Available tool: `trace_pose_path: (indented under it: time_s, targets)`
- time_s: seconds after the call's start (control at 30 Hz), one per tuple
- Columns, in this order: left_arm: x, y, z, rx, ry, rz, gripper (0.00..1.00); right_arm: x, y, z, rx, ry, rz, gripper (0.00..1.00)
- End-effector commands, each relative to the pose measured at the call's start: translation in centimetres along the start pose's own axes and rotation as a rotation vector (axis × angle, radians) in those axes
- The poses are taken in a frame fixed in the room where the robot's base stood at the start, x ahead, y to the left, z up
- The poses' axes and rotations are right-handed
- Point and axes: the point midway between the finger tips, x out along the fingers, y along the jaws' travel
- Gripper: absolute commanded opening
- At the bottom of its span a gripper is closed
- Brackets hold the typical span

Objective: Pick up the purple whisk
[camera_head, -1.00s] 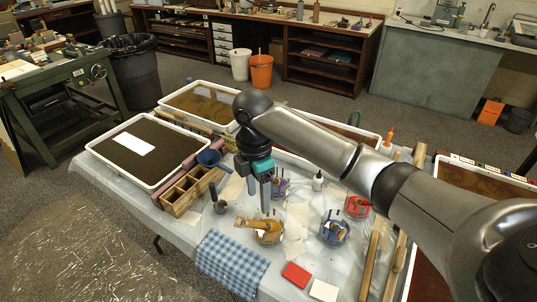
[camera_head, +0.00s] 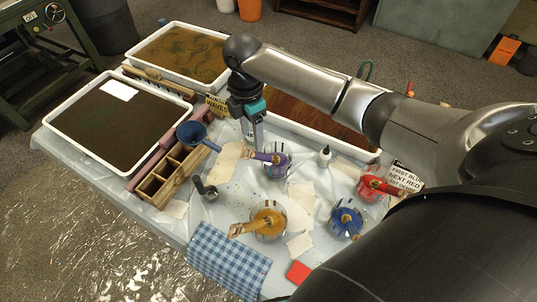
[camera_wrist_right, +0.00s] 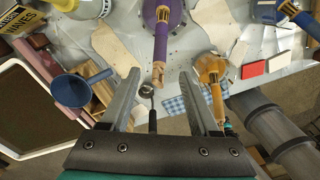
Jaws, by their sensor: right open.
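The purple whisk (camera_head: 268,158) stands tilted in a clear jar (camera_head: 277,172) in the middle of the table, its wooden handle end leaning left. In the right wrist view, its purple handle (camera_wrist_right: 161,38) runs from the top towards my gripper. My right gripper (camera_head: 251,138) is open and empty, pointing down just behind and left of the whisk in the head view. In the right wrist view, the wooden end shows between the fingertips of the gripper (camera_wrist_right: 159,78); I cannot tell its depth. The whisk's lower end is unclear inside the jar. My left gripper is out of view.
Jars with orange (camera_head: 268,222), blue (camera_head: 346,222) and red (camera_head: 370,187) tools stand nearby. A wooden divided box (camera_head: 152,186), blue funnel (camera_head: 191,133) and dark tray (camera_head: 65,148) lie left.

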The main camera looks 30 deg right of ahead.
Motion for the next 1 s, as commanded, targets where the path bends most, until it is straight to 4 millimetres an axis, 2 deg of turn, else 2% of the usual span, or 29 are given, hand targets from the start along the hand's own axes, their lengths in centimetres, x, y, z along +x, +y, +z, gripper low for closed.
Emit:
trace_pose_path:
  time_s: [0.03, 0.1, 0.37, 0.63, 0.73, 0.97, 1.0]
  targets:
    - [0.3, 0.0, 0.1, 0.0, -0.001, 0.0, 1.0, 1.2, -0.1, 0.0, -0.001, 0.0, -0.004, 0.62]
    - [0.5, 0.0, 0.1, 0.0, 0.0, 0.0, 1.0, 2.2, -0.1, -0.1, -0.001, 0.0, -0.003, 0.62]
    - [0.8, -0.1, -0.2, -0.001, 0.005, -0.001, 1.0, 4.1, 0.0, -0.1, -0.001, 0.001, -0.001, 0.62]
    - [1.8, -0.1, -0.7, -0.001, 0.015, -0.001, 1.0, 8.0, -0.1, 0.0, 0.0, 0.001, 0.0, 0.62]
    - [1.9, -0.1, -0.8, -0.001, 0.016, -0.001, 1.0, 8.6, -0.1, 0.0, -0.001, -0.001, 0.0, 0.62]
    - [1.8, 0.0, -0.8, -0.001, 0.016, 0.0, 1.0, 8.6, -0.1, 0.0, -0.001, -0.001, 0.002, 0.62]
    - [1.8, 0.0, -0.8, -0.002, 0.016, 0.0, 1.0, 8.6, -0.1, 0.0, -0.001, -0.001, 0.002, 0.58]
